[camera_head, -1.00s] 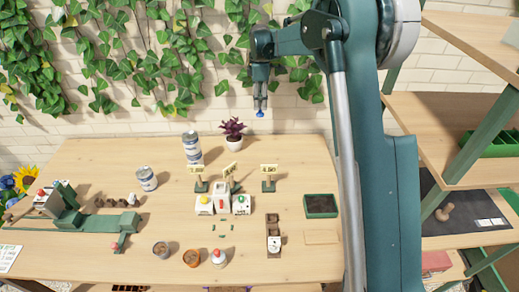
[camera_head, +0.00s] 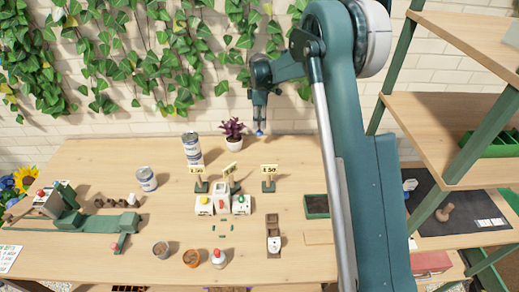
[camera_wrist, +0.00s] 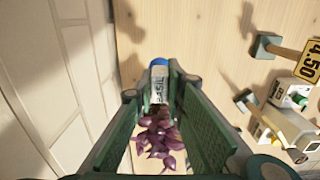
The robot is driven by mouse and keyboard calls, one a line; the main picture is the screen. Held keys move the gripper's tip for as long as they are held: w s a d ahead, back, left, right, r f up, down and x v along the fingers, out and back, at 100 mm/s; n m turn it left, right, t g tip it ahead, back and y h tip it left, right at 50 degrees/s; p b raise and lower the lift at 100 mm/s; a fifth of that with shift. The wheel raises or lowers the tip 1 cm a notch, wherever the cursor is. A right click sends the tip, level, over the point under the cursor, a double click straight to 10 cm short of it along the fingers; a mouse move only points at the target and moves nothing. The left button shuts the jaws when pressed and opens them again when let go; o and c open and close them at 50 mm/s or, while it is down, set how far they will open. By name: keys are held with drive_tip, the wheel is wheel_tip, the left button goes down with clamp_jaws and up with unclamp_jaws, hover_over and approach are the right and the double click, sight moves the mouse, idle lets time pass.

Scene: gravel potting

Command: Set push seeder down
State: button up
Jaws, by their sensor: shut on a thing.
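The push seeder shows as a small blue end (camera_head: 259,133) below my gripper (camera_head: 259,119) in the head view. In the wrist view its blue end and grey, marked body (camera_wrist: 158,75) sit between the fingertips of my gripper (camera_wrist: 162,92). My gripper is shut on it and points down, near the back wall. The seeder appears to hang above the back of the wooden table (camera_head: 310,160), just right of the potted purple plant (camera_head: 233,130). Most of its body is hidden by the fingers, and its exact height above the table cannot be told.
Stacked cans (camera_head: 192,150) stand left of the plant. Price signs (camera_head: 268,178) and white boxes (camera_head: 222,205) stand towards the front. A dark green tray (camera_head: 316,206) lies at the right, beside my arm. The table's back right looks clear.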

sight(260, 131)
drive_tip(key=shift+f, duration=0.1)
drive_tip(key=shift+f, duration=3)
drive_tip(key=shift+f+b, duration=0.3)
drive_tip(key=shift+f, duration=1.6)
drive_tip(key=shift+f, duration=0.15)
drive_tip(key=o, duration=0.9)
wheel_tip(260, 131, up, 12)
drive_tip(key=shift+r+p, duration=0.2)
drive_tip(key=shift+p, duration=0.1)
